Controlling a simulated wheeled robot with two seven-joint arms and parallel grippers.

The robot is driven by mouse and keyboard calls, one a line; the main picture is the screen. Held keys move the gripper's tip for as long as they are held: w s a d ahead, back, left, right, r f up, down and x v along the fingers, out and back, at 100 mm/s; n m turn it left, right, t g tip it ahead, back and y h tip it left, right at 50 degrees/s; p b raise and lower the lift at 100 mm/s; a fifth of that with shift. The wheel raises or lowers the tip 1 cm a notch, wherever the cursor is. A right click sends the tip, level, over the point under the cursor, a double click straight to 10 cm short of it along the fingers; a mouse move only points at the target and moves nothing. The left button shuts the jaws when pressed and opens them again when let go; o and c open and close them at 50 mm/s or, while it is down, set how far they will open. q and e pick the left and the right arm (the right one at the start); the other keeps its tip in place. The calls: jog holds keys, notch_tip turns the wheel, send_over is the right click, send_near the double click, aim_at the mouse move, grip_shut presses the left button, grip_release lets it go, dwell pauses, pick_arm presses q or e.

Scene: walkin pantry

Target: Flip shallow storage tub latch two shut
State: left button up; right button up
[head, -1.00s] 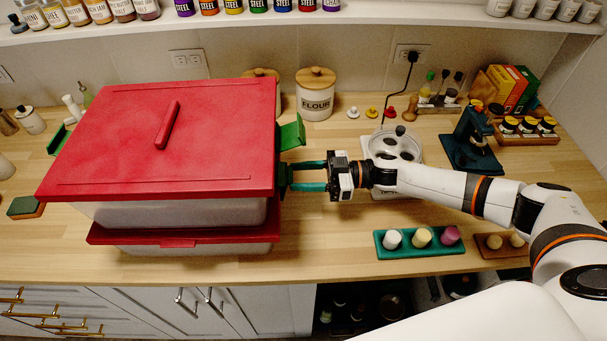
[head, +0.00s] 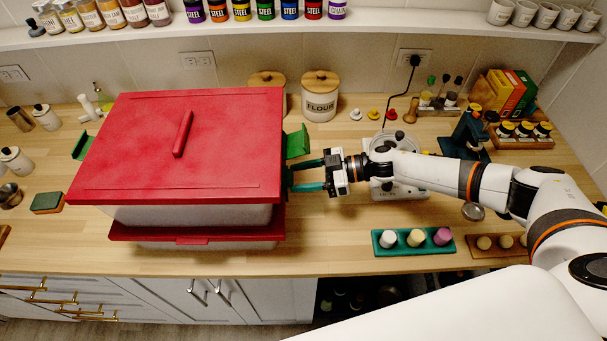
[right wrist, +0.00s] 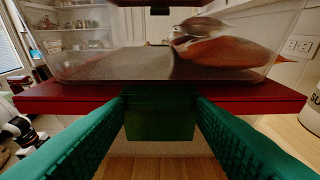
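A large tub (head: 190,216) with a red lid (head: 225,140) is stacked on another tub with a red lid (head: 150,233). A green latch (head: 298,143) sticks out from the right side of the stack, and another green latch (head: 83,146) shows on the left side. My right gripper (head: 292,176) is open beside the right side, its teal fingers pointing at the tubs. In the right wrist view a dark green latch (right wrist: 160,112) lies between and beyond the spread fingers, at the red lid edge below the clear tub. Fingertip contact is unclear. My left gripper is out of view.
A flour canister (head: 320,97) stands behind the right latch. A white appliance (head: 395,185) sits behind my right arm, and a teal tray (head: 412,250) with several pegs is in front. The counter between the tubs and that tray is clear.

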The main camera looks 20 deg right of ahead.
jog(key=o, duration=0.3)
jog(key=shift+o, duration=0.2)
jog(key=b+v, duration=0.4)
jog(key=v, duration=0.8)
jog(key=shift+s, duration=0.1)
